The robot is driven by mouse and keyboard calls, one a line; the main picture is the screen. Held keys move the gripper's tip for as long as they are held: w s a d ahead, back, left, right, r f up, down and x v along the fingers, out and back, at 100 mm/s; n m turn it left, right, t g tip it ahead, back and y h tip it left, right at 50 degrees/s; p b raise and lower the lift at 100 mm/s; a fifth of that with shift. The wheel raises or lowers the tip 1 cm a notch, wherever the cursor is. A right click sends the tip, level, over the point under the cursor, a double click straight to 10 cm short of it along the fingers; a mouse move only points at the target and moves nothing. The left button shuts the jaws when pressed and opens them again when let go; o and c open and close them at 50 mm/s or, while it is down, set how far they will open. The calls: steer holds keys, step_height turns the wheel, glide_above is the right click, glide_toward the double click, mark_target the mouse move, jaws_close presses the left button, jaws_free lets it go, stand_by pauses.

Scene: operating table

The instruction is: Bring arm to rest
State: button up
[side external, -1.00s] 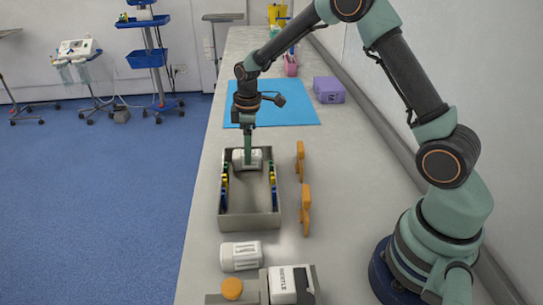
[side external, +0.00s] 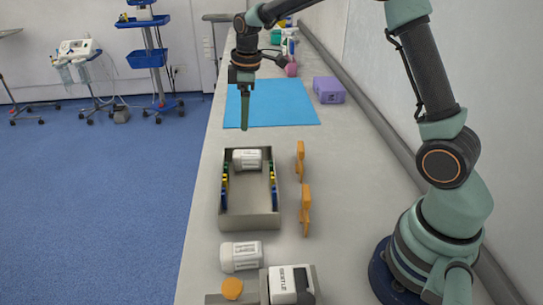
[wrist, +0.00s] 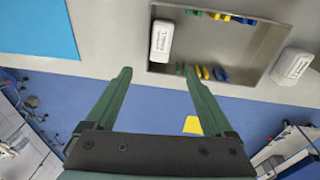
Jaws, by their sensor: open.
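My gripper (side external: 244,128) hangs above the far end of the grey tray, over the near-left edge of the blue mat, with nothing in it. In the wrist view my gripper (wrist: 160,85) has its two green fingers spread wide apart with no object between them. The grey tray (side external: 250,223) stands on the counter, with a white labelled bottle (side external: 247,160) lying across its far end. Several small coloured pieces line both long walls of the tray. The bottle also shows in the wrist view (wrist: 161,40).
A second white bottle (side external: 240,256) lies in front of the tray. Orange holders (side external: 305,210) stand right of it. A white box (side external: 291,285) and an orange cap (side external: 232,289) are at the near edge. The blue mat (side external: 285,105) is bare; a purple block (side external: 328,90) sits beside it.

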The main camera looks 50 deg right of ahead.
steer(key=s+a+r+m+t, duration=0.2)
steer(key=s+r+m, duration=0.2)
steer(key=s+r, duration=0.45)
steer(key=s+a+m+t, duration=0.1)
steer(key=s+m, duration=0.4)
steer(key=s, duration=0.7)
steer(key=shift+a+t, duration=0.4)
steer(key=shift+t, duration=0.2)
